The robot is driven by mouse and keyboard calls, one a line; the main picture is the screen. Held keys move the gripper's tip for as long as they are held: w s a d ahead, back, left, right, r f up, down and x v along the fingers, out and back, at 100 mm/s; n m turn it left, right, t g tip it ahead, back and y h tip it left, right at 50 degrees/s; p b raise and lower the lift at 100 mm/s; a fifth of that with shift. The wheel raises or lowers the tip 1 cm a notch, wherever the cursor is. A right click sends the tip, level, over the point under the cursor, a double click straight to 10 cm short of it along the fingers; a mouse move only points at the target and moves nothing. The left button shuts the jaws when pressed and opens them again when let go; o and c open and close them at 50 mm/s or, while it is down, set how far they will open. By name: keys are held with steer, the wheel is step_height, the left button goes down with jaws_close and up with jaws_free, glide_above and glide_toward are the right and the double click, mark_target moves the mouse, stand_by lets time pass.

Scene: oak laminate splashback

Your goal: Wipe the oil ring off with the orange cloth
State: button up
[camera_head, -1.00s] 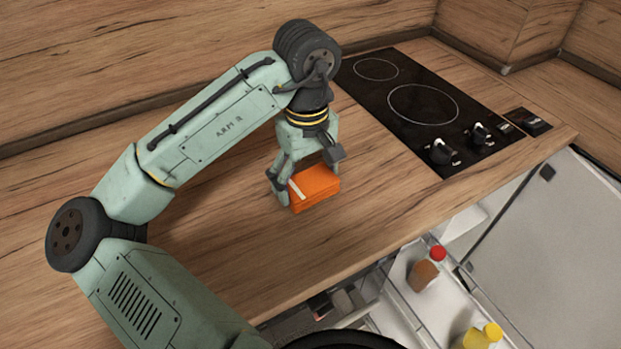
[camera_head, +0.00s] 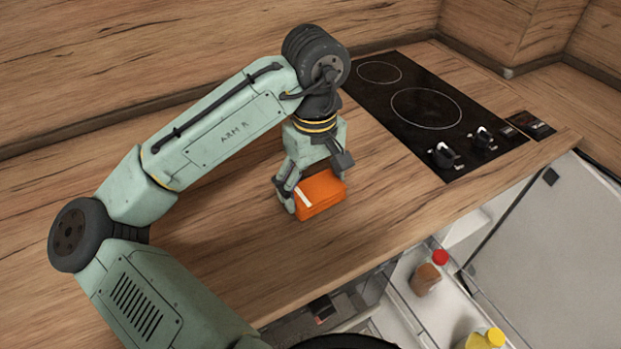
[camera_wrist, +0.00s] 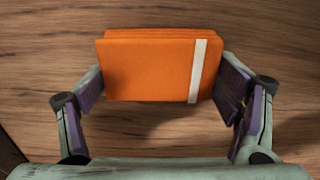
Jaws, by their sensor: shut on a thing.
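The orange cloth (camera_head: 322,192) is a folded block with a pale stripe near one end. My gripper (camera_head: 312,190) is shut on it, with a finger at each end, at the wooden worktop. In the wrist view the cloth (camera_wrist: 150,68) fills the space between the two fingers of my gripper (camera_wrist: 160,85), its stripe towards the right. I cannot tell whether the cloth touches the worktop. No oil ring shows clearly in either view; the cloth and my arm hide part of the worktop.
A black hob (camera_head: 412,105) with two knobs lies to the right on the wooden worktop (camera_head: 400,205). Below the front edge, an open drawer (camera_head: 425,320) holds a brown bottle with a red cap (camera_head: 427,278) and a yellow bottle (camera_head: 485,339). The worktop in front of the cloth is clear.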

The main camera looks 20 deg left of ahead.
mark_target(323, 198)
steer(key=shift+s+d+f, duration=0.2)
steer(key=shift+s+d, duration=0.85)
steer(key=shift+d, duration=0.1)
steer(key=shift+w+a, duration=0.1)
steer(key=shift+a, duration=0.05)
steer(key=shift+w+a+r, duration=0.1)
steer(key=shift+w+a, duration=0.75)
steer(key=shift+a, duration=0.1)
steer(key=shift+r, duration=2.55)
